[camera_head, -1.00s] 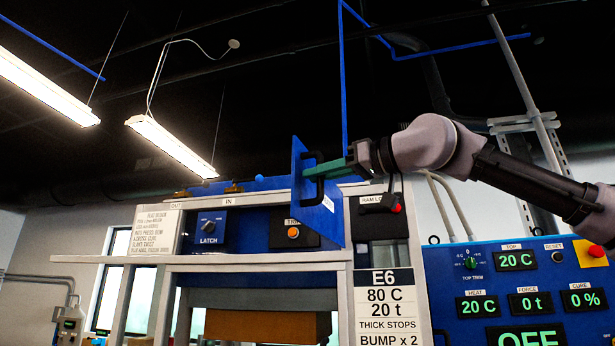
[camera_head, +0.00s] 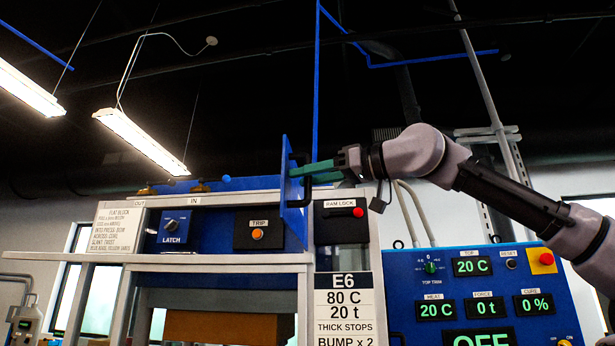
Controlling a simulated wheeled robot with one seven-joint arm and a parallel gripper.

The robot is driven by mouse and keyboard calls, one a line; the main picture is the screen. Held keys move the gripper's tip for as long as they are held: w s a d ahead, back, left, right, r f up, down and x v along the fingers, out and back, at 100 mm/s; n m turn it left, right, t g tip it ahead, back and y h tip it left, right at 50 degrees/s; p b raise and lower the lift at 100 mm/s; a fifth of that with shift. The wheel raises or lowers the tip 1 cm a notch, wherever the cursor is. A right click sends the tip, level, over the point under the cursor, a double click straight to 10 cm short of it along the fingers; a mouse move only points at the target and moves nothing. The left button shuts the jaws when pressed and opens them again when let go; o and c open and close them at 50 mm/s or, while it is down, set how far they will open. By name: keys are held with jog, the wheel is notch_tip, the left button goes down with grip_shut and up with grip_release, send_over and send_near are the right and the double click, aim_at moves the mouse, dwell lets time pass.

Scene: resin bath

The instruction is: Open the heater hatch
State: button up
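The heater hatch appears to be the blue panel (camera_head: 290,190) with a black bar handle, standing out from the front of the press frame. I see it nearly edge-on, swung out between the TRIP button and the RAM LOCK box. My gripper (camera_head: 297,172), with green fingers, reaches in from the right at the handle (camera_head: 306,188). The fingertips overlap the handle and the panel's face in this view. Whether they are closed on the handle or only touch it cannot be told.
The LATCH knob (camera_head: 171,222), TRIP button (camera_head: 257,234) and RAM LOCK box (camera_head: 341,222) sit on the press front. A sign marked E6 (camera_head: 344,308) hangs below. A blue control panel (camera_head: 400,262) stands at right under my arm. Blue pipe and lamps are overhead.

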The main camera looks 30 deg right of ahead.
dwell(0.3)
jog(key=v, duration=1)
jog(key=shift+s+d, duration=0.2)
jog(key=shift+s, duration=0.1)
jog(key=shift+s, duration=0.1)
